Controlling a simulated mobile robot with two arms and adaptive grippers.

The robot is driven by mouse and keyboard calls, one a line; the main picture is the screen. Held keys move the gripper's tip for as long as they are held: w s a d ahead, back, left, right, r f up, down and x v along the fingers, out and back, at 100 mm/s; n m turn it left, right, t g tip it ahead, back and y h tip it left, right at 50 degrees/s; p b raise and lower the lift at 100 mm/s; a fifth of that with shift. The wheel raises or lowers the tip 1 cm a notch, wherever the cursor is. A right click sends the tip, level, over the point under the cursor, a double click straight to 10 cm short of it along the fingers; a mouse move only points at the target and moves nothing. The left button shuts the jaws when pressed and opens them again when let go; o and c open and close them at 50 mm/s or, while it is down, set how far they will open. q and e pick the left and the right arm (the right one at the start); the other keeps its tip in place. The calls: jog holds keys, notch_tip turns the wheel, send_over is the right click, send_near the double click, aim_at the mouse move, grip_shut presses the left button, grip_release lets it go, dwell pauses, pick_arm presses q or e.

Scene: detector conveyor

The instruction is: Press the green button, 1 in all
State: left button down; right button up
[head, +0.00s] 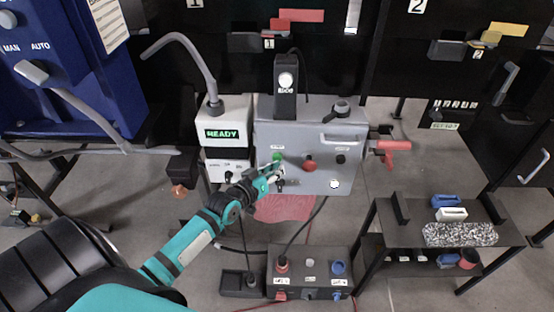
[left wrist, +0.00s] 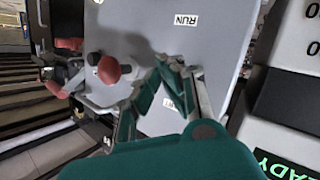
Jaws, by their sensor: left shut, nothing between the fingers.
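The green button (head: 277,157) is on the face of a grey control box (head: 335,178), left of a red button (head: 309,164). My left gripper (head: 275,171) is shut and empty, with its tips at or just below the green button in the head view. I cannot tell whether they touch it. In the left wrist view, the fingers of my left gripper (left wrist: 176,68) are in front of the grey panel (left wrist: 210,40), and the green button is not visible. The red button (left wrist: 107,70) shows left of the fingers there. My right gripper is not in view.
A white unit with a green READY display (head: 222,134) stands left of the box. A black knob (head: 340,159) is right of the red button. A red-handled tool (head: 392,153) hangs at the box's right side. A second button box (head: 310,268) is on the floor below.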

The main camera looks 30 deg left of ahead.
pick_arm(q)
jog(key=shift+w+a, duration=0.3)
jog(key=shift+w, duration=0.15)
dwell(0.9)
jog(key=shift+r, duration=0.1)
jog(key=shift+s+d+p, duration=0.55)
jog(key=shift+s+p, duration=0.05)
jog(key=shift+s, duration=0.2)
jog(key=s+d+p, duration=0.1)
jog(key=s+p, duration=0.1)
jog(key=s, duration=0.1)
jog(key=s+d+p, duration=0.1)
jog(key=shift+s+d, duration=0.15)
jog(key=shift+d, duration=0.15)
